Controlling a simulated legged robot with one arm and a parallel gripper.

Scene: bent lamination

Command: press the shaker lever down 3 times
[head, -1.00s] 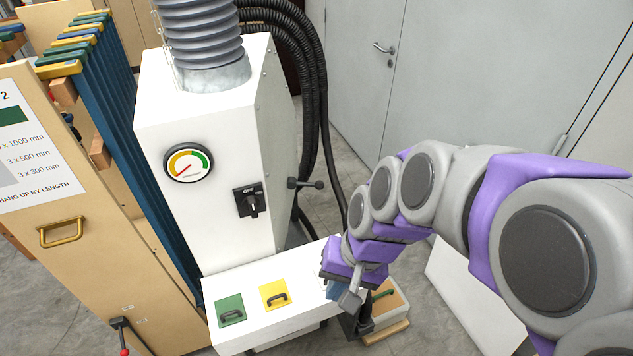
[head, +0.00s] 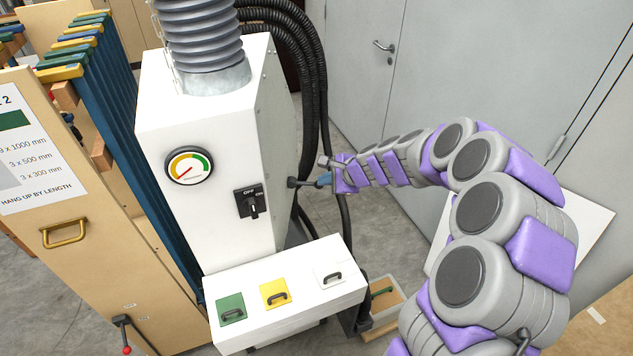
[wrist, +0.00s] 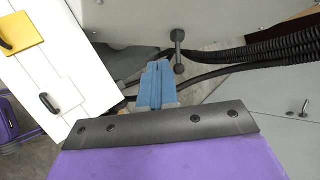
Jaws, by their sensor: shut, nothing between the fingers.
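The shaker lever (head: 301,183) is a dark rod that sticks out from the right side of the white machine (head: 205,130). It looks about level in the head view. In the wrist view the lever (wrist: 178,50) shows upright in the picture with a round end, just right of my blue fingertips. My gripper (head: 324,179) is shut and empty, at the lever's outer end. It also shows in the wrist view (wrist: 159,66). The fingertips are close to the lever's end; I cannot tell if they touch it.
Black hoses (head: 310,90) run behind the lever. A white drawer box with green, yellow and white handled panels (head: 328,276) lies below. A rotary switch (head: 249,203) and a gauge (head: 189,165) are on the machine's front. A grey door (head: 365,70) stands behind.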

